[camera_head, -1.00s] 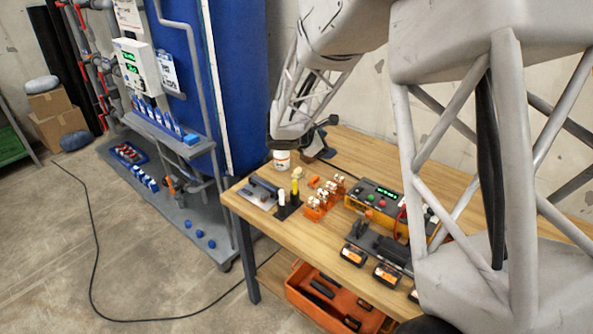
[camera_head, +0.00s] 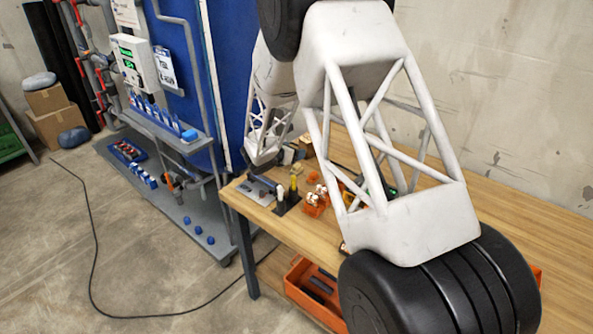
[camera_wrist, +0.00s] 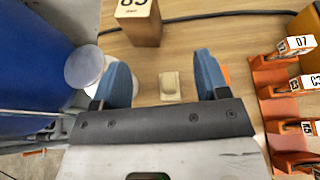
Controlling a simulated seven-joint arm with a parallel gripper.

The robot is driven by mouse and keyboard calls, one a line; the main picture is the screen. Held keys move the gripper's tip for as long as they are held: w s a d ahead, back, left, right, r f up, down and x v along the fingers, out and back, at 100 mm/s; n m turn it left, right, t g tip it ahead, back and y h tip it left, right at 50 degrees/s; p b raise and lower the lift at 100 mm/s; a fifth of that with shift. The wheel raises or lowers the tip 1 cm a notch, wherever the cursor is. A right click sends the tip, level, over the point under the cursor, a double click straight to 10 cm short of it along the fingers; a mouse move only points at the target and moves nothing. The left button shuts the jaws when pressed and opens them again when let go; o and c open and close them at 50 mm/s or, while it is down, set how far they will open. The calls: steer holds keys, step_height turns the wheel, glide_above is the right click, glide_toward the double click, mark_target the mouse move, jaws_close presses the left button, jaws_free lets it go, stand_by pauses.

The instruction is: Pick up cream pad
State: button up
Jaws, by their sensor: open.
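The cream pad (camera_wrist: 170,86) is a small pale block lying on the wooden bench, seen in the wrist view between my blue fingers. My gripper (camera_wrist: 163,65) is open, with one finger on each side of the pad and visible gaps to both. I cannot tell how far the fingertips are above the bench. In the head view my gripper (camera_head: 284,158) is over the far left end of the bench, and I cannot make out the pad there.
In the wrist view a white round container (camera_wrist: 86,68) is close beside the left finger. A wooden block (camera_wrist: 139,22) with a printed label stands beyond the pad. An orange rack (camera_wrist: 280,105) with tagged parts is at the right. A dark cable (camera_wrist: 215,15) runs behind.

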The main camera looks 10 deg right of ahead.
mark_target(296, 165)
steer(key=shift+f, duration=1.75)
steer(key=shift+f, duration=0.1)
steer(key=shift+f, duration=0.25)
step_height(296, 165, down, 3)
steer(key=shift+r, duration=0.2)
steer(key=shift+x, duration=1)
steer(key=shift+w+d+f, duration=0.25)
steer(key=shift+w+d, duration=0.05)
steer(key=shift+w, duration=0.05)
